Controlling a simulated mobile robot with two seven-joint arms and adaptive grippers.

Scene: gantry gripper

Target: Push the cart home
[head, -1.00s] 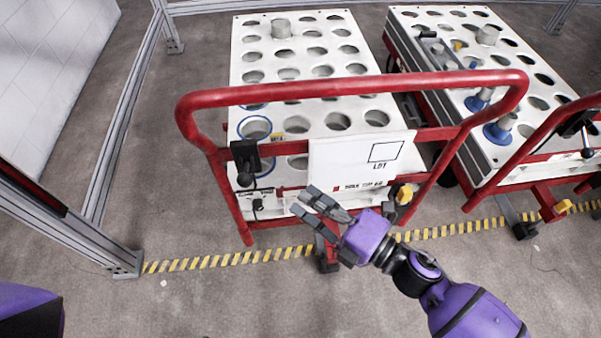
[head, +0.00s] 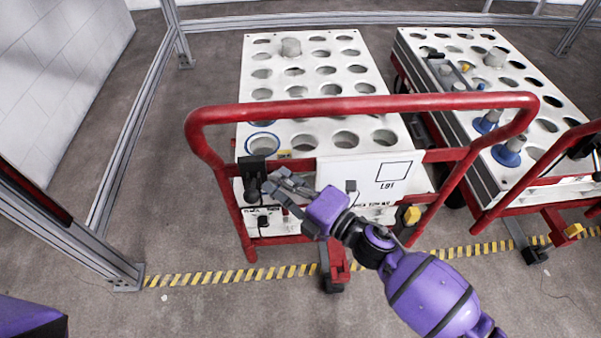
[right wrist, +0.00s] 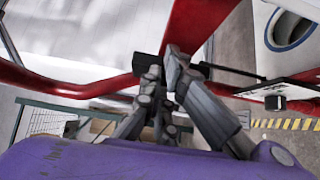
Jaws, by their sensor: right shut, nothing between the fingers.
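The cart (head: 360,106) straight ahead has a white top full of round holes and a red tubular frame with a push handle on my side. A white label panel (head: 345,172) hangs below the handle, and a black fitting (head: 252,172) sits on its left side. My right gripper (head: 272,184) is shut and empty, just right of the black fitting, below the handle bar; I cannot tell whether it touches. In the right wrist view its fingers (right wrist: 168,75) are close together near a red bar and a dark part. My left gripper is out of view.
A second similar cart (head: 520,82), with blue-based parts on it, stands close on the right. A metal frame post (head: 125,270) and rail border the left side. A yellow-black floor stripe (head: 220,276) runs under the cart's near end. Floor in front is clear.

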